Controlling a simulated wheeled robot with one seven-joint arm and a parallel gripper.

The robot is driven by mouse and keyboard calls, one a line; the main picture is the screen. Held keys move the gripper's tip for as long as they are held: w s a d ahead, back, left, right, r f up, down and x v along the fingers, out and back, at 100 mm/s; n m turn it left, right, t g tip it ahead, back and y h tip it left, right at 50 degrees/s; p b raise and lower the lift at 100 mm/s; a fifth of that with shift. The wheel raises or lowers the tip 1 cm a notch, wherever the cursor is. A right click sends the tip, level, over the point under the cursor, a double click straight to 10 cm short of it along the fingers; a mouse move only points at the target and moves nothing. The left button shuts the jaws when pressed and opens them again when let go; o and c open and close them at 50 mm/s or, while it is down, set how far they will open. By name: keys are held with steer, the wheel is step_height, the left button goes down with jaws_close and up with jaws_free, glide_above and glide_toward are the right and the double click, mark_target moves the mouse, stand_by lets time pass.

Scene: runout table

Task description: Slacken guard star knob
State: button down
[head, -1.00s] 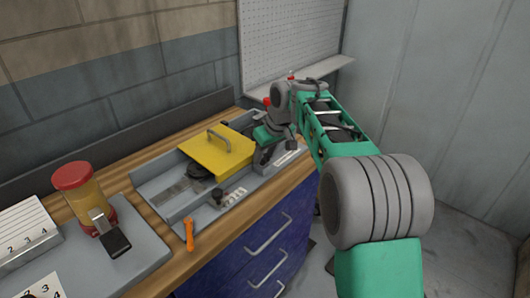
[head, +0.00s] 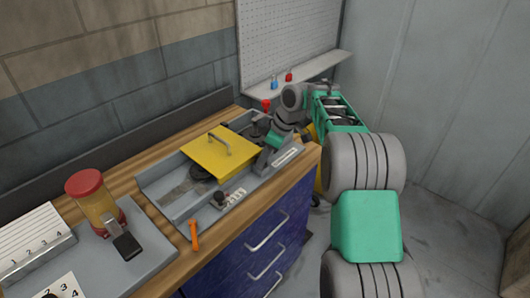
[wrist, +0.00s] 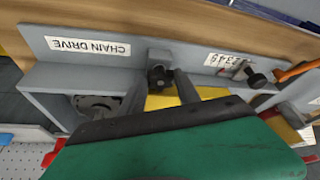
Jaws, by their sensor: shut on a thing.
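The black star knob (wrist: 160,76) sits on the grey front wall of the machine tray in the wrist view, between the two grey fingers. My gripper (wrist: 160,80) is shut on this knob. In the head view my gripper (head: 258,168) is low at the tray's front side, right of the guard, and hides the knob. The yellow guard (head: 218,155) lies flat over the tray (head: 160,184) with its grey handle up. In the wrist view, a yellow part of the guard (wrist: 205,92) shows behind the fingers.
A CHAIN DRIVE label (wrist: 88,46) is beside the knob. A second black knob (wrist: 256,78) and an orange-handled tool (head: 194,235) lie further along the front. A red-topped lever (head: 266,105) stands behind my gripper. A red-lidded jar (head: 95,205) stands at left.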

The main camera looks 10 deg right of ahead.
steer(key=shift+r, duration=0.1)
stand_by(0.3)
steer(key=c, duration=0.9)
jaws_free()
steer(key=p+v, duration=0.1)
steer(key=v, duration=0.6)
steer(key=shift+d+r, duration=0.15)
steer(key=shift+r, duration=0.15)
